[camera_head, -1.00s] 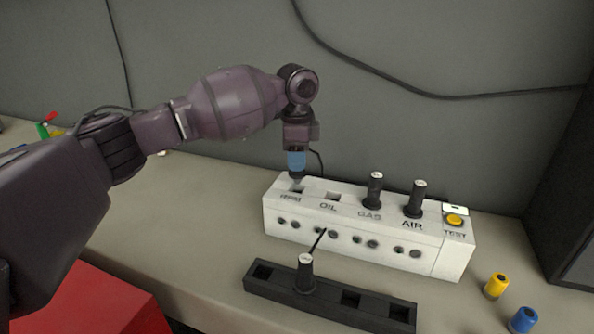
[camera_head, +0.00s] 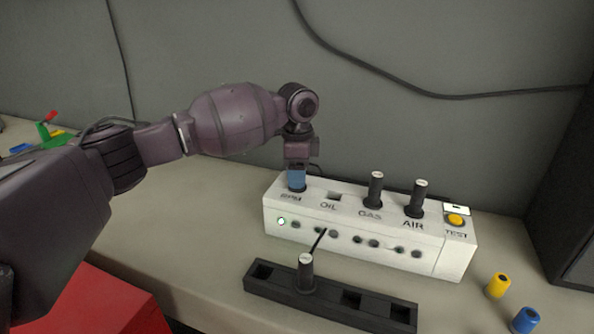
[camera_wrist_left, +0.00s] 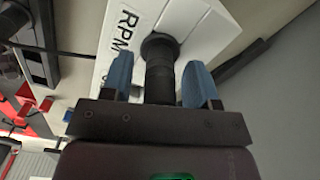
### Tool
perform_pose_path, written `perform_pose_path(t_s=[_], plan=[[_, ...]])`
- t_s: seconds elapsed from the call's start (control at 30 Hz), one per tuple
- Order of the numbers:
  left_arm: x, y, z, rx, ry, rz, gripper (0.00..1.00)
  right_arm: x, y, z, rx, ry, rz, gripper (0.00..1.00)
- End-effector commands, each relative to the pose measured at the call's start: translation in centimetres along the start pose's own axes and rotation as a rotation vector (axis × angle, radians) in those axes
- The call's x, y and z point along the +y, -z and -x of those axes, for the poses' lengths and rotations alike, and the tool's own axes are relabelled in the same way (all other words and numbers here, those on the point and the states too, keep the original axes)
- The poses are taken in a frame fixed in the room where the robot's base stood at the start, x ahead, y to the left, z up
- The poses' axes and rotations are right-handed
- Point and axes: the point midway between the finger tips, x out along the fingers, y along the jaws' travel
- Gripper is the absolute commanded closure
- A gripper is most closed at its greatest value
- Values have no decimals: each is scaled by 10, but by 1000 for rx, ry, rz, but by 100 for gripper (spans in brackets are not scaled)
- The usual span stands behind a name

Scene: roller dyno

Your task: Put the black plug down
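The black plug (camera_wrist_left: 159,82) stands upright in the RPM socket of the white panel box (camera_head: 360,228). My left gripper (camera_head: 296,184) is over the RPM socket at the box's left end. In the left wrist view its blue fingers (camera_wrist_left: 158,64) stand either side of the plug with a gap on each side, so it is open around the plug and not gripping it. In the head view the fingers hide most of this plug. My right gripper is not in view.
Black plugs stand in GAS (camera_head: 375,189) and AIR (camera_head: 416,199); OIL (camera_head: 334,196) is empty. A black rack (camera_head: 328,296) in front holds one plug (camera_head: 305,272). A yellow button (camera_head: 455,220) is at the box's right end. Yellow (camera_head: 498,285) and blue (camera_head: 525,320) cylinders lie right.

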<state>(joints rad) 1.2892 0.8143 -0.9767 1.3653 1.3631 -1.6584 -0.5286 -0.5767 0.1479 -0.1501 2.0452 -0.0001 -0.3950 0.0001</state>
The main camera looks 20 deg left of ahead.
Motion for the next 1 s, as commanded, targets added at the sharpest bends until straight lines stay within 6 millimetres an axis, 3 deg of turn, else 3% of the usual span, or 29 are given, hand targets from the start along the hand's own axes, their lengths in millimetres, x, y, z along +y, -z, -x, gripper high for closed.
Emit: perform_pose_path(t_s=[0.37,0.63,1.0], plan=[[0,0,7,-1,1,-1,46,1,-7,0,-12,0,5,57],[0,0,58,2,5,0,46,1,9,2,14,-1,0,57],[0,0,116,1,1,-1,46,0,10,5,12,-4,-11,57]])
